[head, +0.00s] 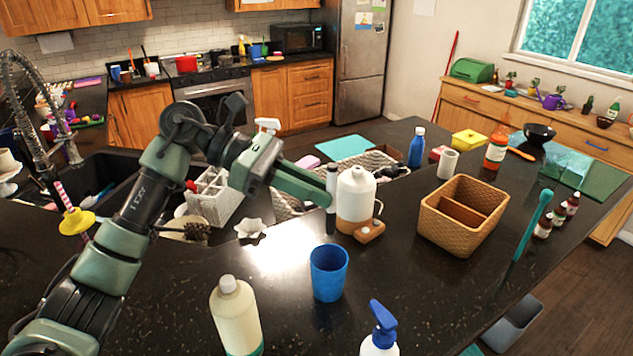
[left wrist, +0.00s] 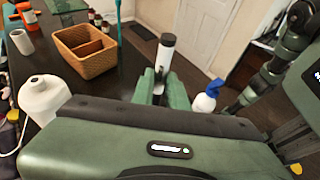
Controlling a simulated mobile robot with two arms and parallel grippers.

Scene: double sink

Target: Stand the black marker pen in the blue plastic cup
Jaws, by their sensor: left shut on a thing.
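The blue plastic cup (head: 328,272) stands upright on the dark counter with its mouth up and looks empty in the head view. I cannot make it out in the left wrist view. My left gripper (head: 326,198) is shut on the marker pen (head: 332,178), behind and above the cup in the picture. The pen has a white body and a black end; it also shows in the left wrist view (left wrist: 166,55), sticking out between the fingertips (left wrist: 158,88). It looks roughly upright and apart from the cup. My right gripper is not seen.
A cream bottle (head: 236,315) and a blue-topped pump bottle (head: 380,330) stand near the cup. A wicker basket (head: 463,215) is right. Counter between cup and basket is clear.

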